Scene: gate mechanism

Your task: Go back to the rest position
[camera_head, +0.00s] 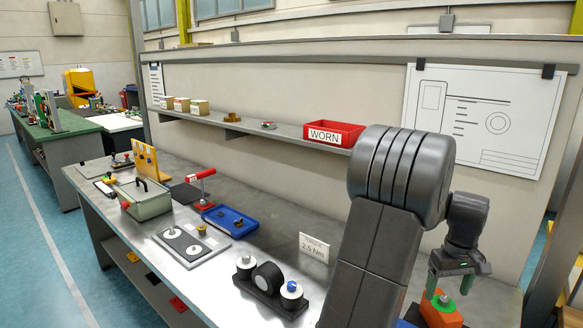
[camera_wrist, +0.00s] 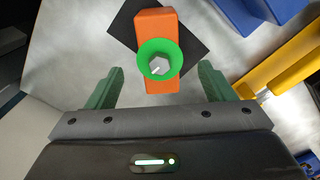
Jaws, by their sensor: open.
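My gripper (camera_head: 452,290) hangs at the right end of the workbench, fingers pointing down. The orange block also shows below my gripper in the head view (camera_head: 441,317). I cannot tell the exact height gap between them.
A dark square (camera_wrist: 190,45) lies under the orange block. Blue (camera_wrist: 240,15) and yellow (camera_wrist: 285,72) parts sit to its right. On the bench are a black roller stand (camera_head: 268,285), a blue tray (camera_head: 230,220) and a torque sign (camera_head: 314,248). A red WORN bin (camera_head: 334,133) sits on the shelf.

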